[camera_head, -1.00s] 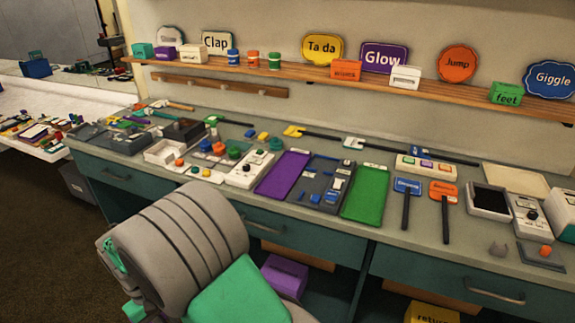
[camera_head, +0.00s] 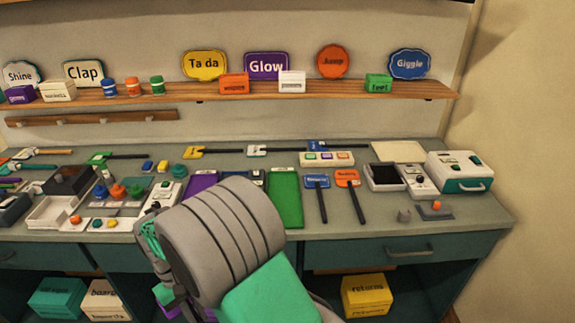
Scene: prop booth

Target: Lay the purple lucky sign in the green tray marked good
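The green tray (camera_head: 287,205) lies flat on the bench, right of my arm. It looks empty, and the small label at its far end is too small to read. I cannot make out a purple sign reading lucky. The purple sign (camera_head: 266,65) on the shelf reads Glow. A purple tray (camera_head: 201,182) lies left of the green one, partly hidden behind my arm. My grey and green arm fills the lower middle of the view and hides part of the bench. My gripper cannot be made out.
Blue (camera_head: 317,182) and orange (camera_head: 348,179) paddle signs lie right of the green tray. Yellow, white and blue long-handled signs lie along the back. A white machine (camera_head: 459,172) stands at the right end. A shelf (camera_head: 230,96) with signs and boxes runs above the bench.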

